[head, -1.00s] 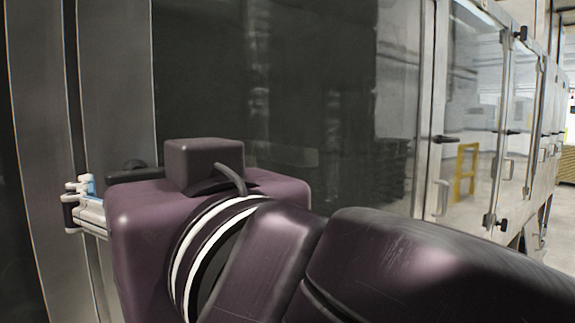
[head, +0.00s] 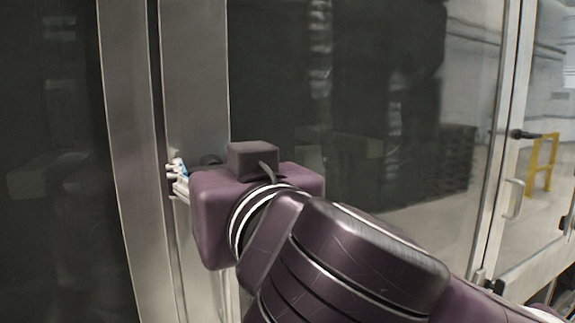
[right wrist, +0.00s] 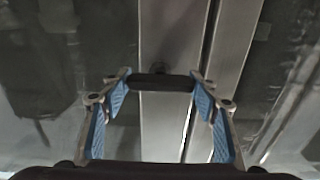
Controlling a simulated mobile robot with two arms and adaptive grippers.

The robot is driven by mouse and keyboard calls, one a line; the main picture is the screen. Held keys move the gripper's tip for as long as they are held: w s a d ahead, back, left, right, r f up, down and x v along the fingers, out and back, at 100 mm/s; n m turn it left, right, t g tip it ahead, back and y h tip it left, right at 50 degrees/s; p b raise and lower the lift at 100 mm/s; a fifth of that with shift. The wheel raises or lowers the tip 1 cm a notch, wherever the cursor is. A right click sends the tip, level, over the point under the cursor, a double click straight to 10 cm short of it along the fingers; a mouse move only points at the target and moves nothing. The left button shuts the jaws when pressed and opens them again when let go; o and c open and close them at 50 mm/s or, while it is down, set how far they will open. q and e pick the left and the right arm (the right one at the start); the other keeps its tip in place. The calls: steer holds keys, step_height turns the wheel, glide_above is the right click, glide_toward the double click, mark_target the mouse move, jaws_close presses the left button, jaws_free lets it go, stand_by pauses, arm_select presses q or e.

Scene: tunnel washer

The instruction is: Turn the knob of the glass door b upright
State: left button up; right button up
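My right gripper (head: 178,178) is at the metal frame between two dark glass panes in the head view, largely hidden by my purple wrist. In the right wrist view its two blue-padded fingers (right wrist: 161,80) are spread wide. A black bar-shaped knob (right wrist: 162,82) lies crosswise between the fingertips, its long side level in that picture. Its ends are close to both fingertips; I cannot tell whether they touch. A dark round part (head: 210,160) shows just behind my wrist. My left gripper is not in view.
A large dark glass pane (head: 330,90) stands right of the frame posts (head: 195,80). Farther right are another black knob (head: 523,134), a door handle (head: 514,198) and a yellow stand (head: 543,165) seen through or in the glass.

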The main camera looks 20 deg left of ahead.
steer(key=c, duration=0.7)
steer(key=shift+o, duration=0.2)
steer(key=shift+n, duration=0.4)
steer(key=n+b, duration=0.1)
steer(key=n, duration=0.1)
steer(key=shift+n+b, duration=0.35)
steer(key=shift+n, duration=0.05)
steer(key=n+b, duration=0.1)
steer(key=n, duration=0.3)
steer(key=shift+s+n, duration=0.1)
steer(key=shift+n, duration=0.2)
steer(key=n+b, duration=0.1)
steer(key=n, duration=0.4)
steer(key=shift+a+f, duration=0.1)
steer(key=n, duration=0.4)
steer(key=shift+n, duration=0.3)
steer(key=shift+f+n, duration=0.1)
steer(key=shift+n, duration=0.2)
